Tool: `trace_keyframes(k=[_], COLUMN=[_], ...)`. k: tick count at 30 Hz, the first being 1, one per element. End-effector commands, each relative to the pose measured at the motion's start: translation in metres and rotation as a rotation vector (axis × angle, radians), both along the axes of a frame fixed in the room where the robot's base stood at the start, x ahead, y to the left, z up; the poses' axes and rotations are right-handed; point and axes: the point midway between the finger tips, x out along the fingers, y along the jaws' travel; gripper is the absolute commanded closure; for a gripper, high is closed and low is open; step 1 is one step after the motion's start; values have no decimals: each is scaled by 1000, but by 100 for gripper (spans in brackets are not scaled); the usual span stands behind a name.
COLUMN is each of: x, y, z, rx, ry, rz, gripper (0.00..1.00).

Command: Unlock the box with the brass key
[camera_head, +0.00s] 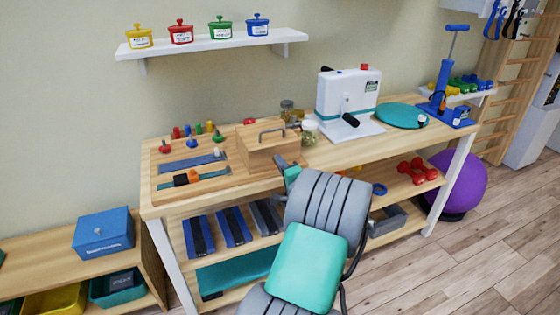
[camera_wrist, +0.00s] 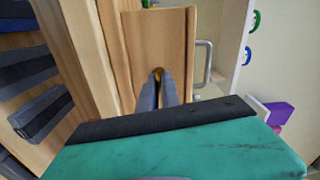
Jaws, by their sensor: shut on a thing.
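The wooden box (camera_head: 262,155) with a grey handle on its lid stands on the bench top in the head view. Its wooden face (camera_wrist: 140,45) fills the upper middle of the wrist view, with the handle at right. My gripper (camera_wrist: 160,85) is shut on the brass key (camera_wrist: 158,71), of which only a small brass end shows between the fingertips. The fingertips point at the box's face, close to it. I cannot tell whether the key touches the box or sits in a lock; the fingers hide that spot. In the head view, my gripper (camera_head: 281,162) is at the box's right front.
A wooden board with knobs (camera_head: 191,143) lies left of the box. Glass jars (camera_head: 309,132) and a white machine (camera_head: 346,100) stand to its right. A blue box (camera_head: 104,233) sits on the low shelf at left. Dark rolls lie on the shelf below the bench top.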

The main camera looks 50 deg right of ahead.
Motion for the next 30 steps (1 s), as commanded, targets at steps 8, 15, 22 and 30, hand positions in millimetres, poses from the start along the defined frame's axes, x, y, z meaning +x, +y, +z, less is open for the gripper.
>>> trace_keyframes(k=[8,15,22,30], x=[1,0,0,0], y=[0,0,0,0], z=[1,1,1,0], rx=[90,113,113,113], ry=[-56,-69,-69,-68], rz=[1,1,1,0], gripper=[100,100,100,77])
